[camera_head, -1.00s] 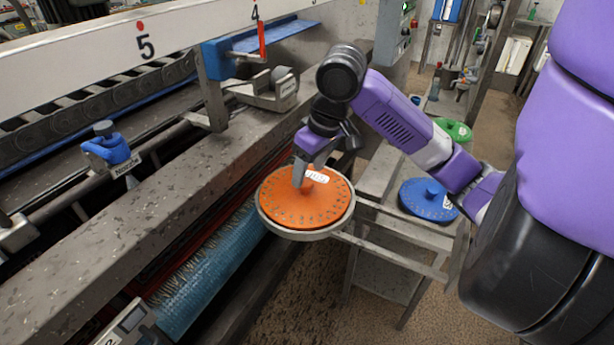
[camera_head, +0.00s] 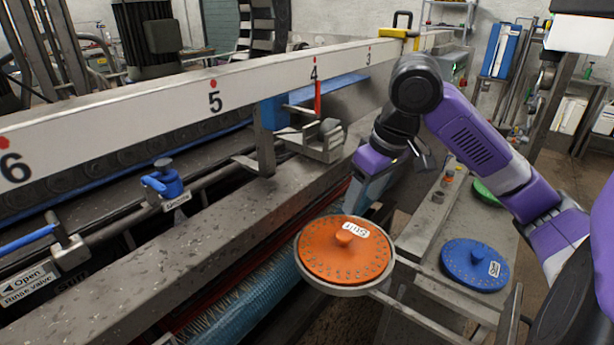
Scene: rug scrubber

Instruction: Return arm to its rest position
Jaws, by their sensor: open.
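My purple and black arm reaches in from the right. My gripper (camera_head: 358,200) points down and to the left, its grey fingers above the far edge of the orange disc (camera_head: 328,262). The gripper is open and nothing shows between its fingers, though the gap is hard to make out from this side. The disc's knob (camera_head: 344,237) is in plain view, with the fingers apart from it. The disc lies on a round metal holder (camera_head: 315,287) and has a white label on top.
A blue disc (camera_head: 474,265) and a green disc (camera_head: 487,192) lie on the metal stand (camera_head: 428,227) under my arm. The long machine with a numbered white beam (camera_head: 130,116) runs along the left. A blue valve (camera_head: 164,181) stands on a pipe.

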